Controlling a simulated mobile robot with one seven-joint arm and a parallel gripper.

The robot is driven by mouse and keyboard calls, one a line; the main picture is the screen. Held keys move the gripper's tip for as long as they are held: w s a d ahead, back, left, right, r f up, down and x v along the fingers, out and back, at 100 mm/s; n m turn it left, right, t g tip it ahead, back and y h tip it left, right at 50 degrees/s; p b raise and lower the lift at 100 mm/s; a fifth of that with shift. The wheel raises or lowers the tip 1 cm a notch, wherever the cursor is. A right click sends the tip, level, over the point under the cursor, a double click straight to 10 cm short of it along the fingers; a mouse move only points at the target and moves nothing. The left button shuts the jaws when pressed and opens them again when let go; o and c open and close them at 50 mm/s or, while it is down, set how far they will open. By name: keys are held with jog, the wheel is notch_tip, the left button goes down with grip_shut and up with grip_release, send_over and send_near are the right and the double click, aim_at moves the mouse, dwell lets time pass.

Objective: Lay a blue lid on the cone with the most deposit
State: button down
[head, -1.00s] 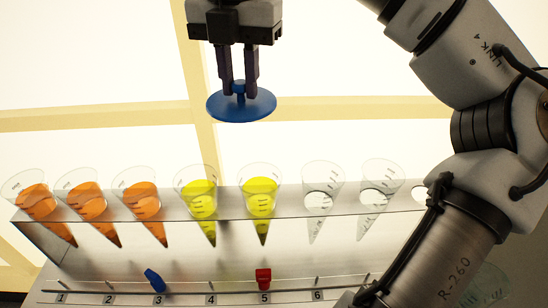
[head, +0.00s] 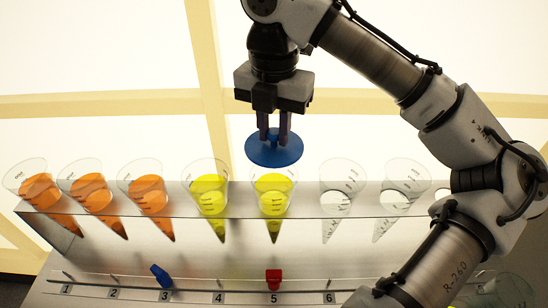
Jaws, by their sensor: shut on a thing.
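My gripper (head: 274,136) is shut on the knob of a round blue lid (head: 274,152). The lid is roughly level, just above the rim of the yellow cone (head: 272,188) over label 5, and looks apart from it. Another yellow cone (head: 209,190) stands to its left. Three orange cones (head: 40,190), (head: 93,193), (head: 149,193) stand further left. Two clear cones without coloured juice (head: 338,205), (head: 399,205) stand to the right. The coloured cones have darker tips; the deposit heights are too small to compare surely.
The cones hang in a pale shelf (head: 305,200). Below it runs a rail (head: 200,291) with numbered labels, a blue clip (head: 160,276) near 3 and a red clip (head: 274,279) at 5. My arm covers the right end of the shelf.

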aim_at(274, 147)
jog(key=shift+f, duration=3.4)
jog(key=shift+f, duration=0.15)
jog(key=c, duration=1.2)
grip_release()
jog(key=shift+c, duration=0.2)
notch_tip(274, 147, up, 12)
jog(key=shift+r, duration=0.2)
